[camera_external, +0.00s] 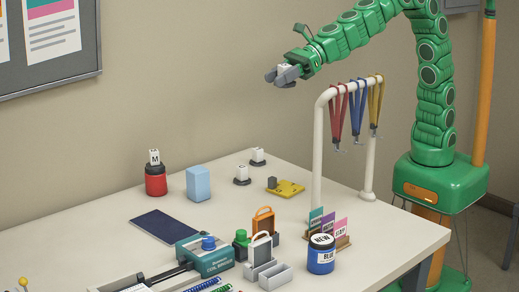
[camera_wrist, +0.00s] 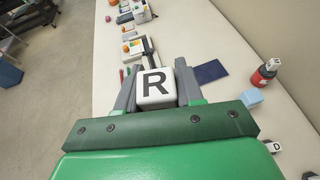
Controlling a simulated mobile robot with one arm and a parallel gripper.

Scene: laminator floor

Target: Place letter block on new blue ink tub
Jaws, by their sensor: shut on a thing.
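A white letter block marked R (camera_wrist: 156,88) is held between the grey fingers of my gripper (camera_wrist: 154,92). In the external view the block (camera_external: 286,67) shows as a small white shape in my gripper (camera_external: 284,74), high above the back of the table. The gripper is shut on it. The blue ink tub (camera_external: 321,260) stands upright near the table's right front edge, with a lid label reading NEW. Its lid is bare. The gripper is above and to the left of the tub, well apart from it. The blue tub is not clear in the wrist view.
A lanyard rack (camera_external: 318,150) with red, blue and yellow straps stands behind the tub. A card holder (camera_external: 338,243) and stampers (camera_external: 262,250) crowd near it. A red tub (camera_external: 156,185) bears an M block (camera_external: 154,157). Two white blocks on dark bases stand farther back.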

